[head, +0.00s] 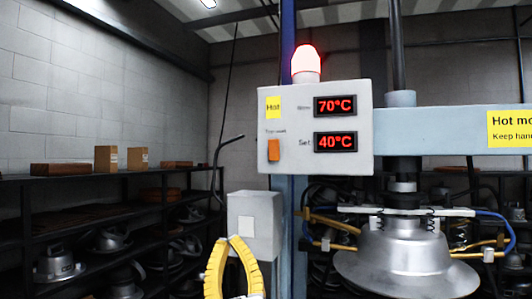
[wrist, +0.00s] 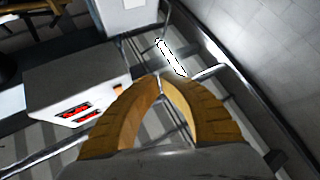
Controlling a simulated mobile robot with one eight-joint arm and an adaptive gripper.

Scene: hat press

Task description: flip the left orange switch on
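The orange switch (head: 274,150) is on the left side of the grey control box (head: 350,165), under a yellow "Hot" label. I cannot tell its on or off position. A small orange patch on the box's edge in the wrist view (wrist: 118,88), beside my left finger, looks like the same switch. My gripper (head: 229,240) has yellow ribbed fingers and is below and to the left of the switch, apart from it. In the wrist view its fingertips (wrist: 159,78) meet with nothing seen between them.
Red displays on the box read 70°C (head: 335,105) and 40°C (head: 335,142). A red lamp (head: 306,62) glows on top. A smaller grey box (head: 254,225) sits below left. The metal hat mould (head: 408,255) is at right. Dark shelves (head: 90,180) stand behind at left.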

